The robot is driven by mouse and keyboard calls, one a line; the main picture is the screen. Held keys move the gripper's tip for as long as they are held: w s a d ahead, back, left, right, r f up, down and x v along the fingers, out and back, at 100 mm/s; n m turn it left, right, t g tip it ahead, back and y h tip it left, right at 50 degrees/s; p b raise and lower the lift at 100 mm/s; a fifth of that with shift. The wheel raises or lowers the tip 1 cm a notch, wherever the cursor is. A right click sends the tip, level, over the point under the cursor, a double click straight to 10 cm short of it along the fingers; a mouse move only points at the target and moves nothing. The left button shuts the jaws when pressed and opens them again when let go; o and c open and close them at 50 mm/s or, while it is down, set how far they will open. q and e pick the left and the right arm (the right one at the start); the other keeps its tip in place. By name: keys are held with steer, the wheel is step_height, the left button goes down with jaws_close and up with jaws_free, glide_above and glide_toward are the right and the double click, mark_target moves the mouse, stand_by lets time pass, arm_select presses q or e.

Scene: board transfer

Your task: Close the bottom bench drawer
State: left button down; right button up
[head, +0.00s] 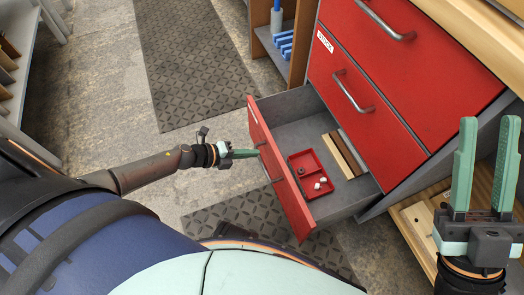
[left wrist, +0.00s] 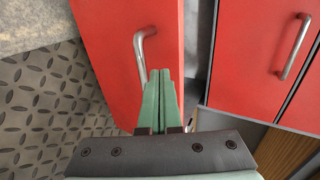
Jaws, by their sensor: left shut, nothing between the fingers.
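The bottom bench drawer (head: 281,172) stands pulled out, with its red front facing left and its grey inside showing. Its metal handle (head: 267,166) is on the front; in the left wrist view the handle (left wrist: 141,52) shows just beyond my fingertips. My left gripper (head: 257,153) is shut and empty, with its tips at the drawer front beside the handle. In the left wrist view the tips (left wrist: 160,72) overlap the red front; I cannot tell whether they touch it. My right gripper (head: 488,128) is open and empty at the right, away from the drawer.
Inside the drawer are a red divided tray (head: 304,161) with small white pieces and wooden strips (head: 343,155). Upper red drawers (head: 372,75) are shut. Patterned mats (head: 188,60) lie on the floor. A wooden shelf (head: 418,225) is at the lower right.

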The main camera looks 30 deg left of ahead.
mark_target(271, 149)
arm_select(q)
steer(key=shift+w+d+r, duration=0.1)
steer(key=shift+w+d, duration=1.2)
steer(key=shift+w, duration=0.15)
arm_select(e)
steer(key=shift+f, duration=0.15)
steer(key=shift+y, duration=0.3)
